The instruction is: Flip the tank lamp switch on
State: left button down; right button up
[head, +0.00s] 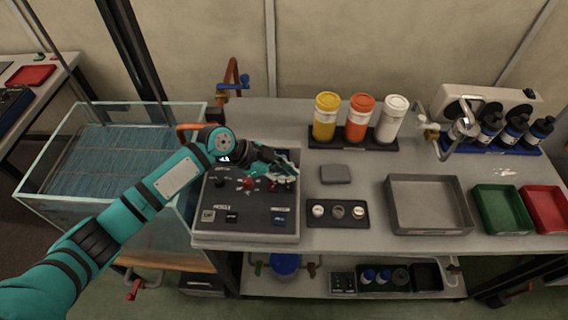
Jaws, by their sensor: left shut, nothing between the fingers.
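A dark control panel (244,208) in a light casing sits at the left end of the bench. It carries a red knob, small switches and labels too small to read, so I cannot tell which switch is the tank lamp's. A glass tank (110,170) of blue water stands to the left of the bench. My left arm reaches in from the left across the tank, and my left gripper (292,172) is shut and empty over the panel's upper right part. The gripper hides part of the panel's back edge; contact with a switch cannot be made out. My right gripper is not in view.
Yellow, orange and white canisters (361,118) stand in a rack behind. A small tray of round pieces (338,213) lies right of the panel. A grey bin (429,205), green tray (500,209) and red tray (546,209) stand further right. A blue-handled pipe (233,82) rises behind.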

pick_arm(q)
jog(key=shift+f, duration=0.15)
jog(key=shift+w+f, duration=0.1)
jog(key=b, duration=0.1)
jog(key=f+g+b, duration=0.1)
jog(key=b, duration=0.1)
jog(key=shift+w+f+n, duration=0.1)
jog(key=shift+w+n, duration=0.2)
jog(key=shift+r+p, duration=0.25)
jog(key=shift+p, duration=0.15)
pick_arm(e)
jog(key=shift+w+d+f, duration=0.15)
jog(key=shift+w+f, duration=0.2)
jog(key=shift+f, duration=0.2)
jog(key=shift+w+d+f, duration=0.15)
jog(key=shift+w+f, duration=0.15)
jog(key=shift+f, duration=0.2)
pick_arm(q)
jog(key=shift+s, duration=0.15)
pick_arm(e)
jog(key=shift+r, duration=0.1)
